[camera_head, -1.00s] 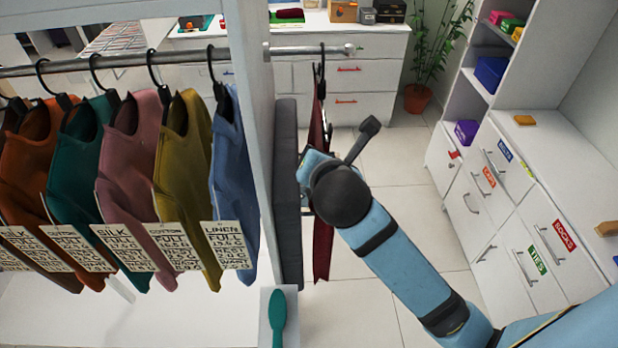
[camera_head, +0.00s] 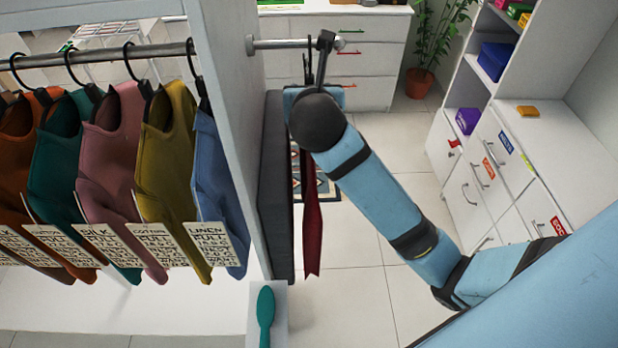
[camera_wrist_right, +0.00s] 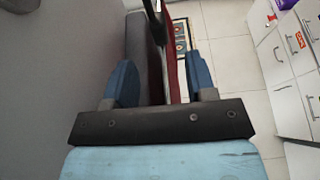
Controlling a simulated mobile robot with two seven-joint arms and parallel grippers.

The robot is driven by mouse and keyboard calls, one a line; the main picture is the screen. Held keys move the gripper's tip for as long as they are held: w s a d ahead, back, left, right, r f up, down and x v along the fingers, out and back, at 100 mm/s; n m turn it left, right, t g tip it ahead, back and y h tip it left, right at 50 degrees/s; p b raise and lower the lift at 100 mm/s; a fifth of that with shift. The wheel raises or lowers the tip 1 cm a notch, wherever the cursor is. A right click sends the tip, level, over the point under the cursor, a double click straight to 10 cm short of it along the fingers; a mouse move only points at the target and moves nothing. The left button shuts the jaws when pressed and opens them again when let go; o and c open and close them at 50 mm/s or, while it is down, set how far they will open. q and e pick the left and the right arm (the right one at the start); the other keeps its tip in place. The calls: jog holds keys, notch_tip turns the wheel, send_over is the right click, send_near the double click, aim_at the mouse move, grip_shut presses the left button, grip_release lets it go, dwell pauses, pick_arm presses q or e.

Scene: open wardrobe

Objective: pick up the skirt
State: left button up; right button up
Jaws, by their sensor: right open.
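A dark red garment, apparently the skirt (camera_head: 312,225), hangs narrow and edge-on from a black hanger (camera_head: 308,68) on a short rod right of the white wardrobe panel. My wrist hides its upper part in the head view. In the right wrist view the red cloth (camera_wrist_right: 176,78) runs between the two blue fingers of my right gripper (camera_wrist_right: 160,78), nearer the right finger. The gripper is open, with a gap on both sides of the cloth. Whether anything touches is unclear. My left gripper is not in view.
A dark grey padded panel (camera_head: 277,200) stands close left of the skirt. Several shirts hang on a rail (camera_head: 100,57) at the left. A teal brush (camera_head: 265,315) lies on a white ledge below. White drawers (camera_head: 480,185) stand at the right.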

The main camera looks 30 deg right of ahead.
jog(key=x, duration=0.2)
jog(key=p+x, duration=0.1)
jog(key=x, duration=0.3)
jog(key=shift+w+d+r, duration=0.15)
jog(key=shift+w+d, duration=0.05)
jog(key=shift+w, duration=0.15)
grip_shut()
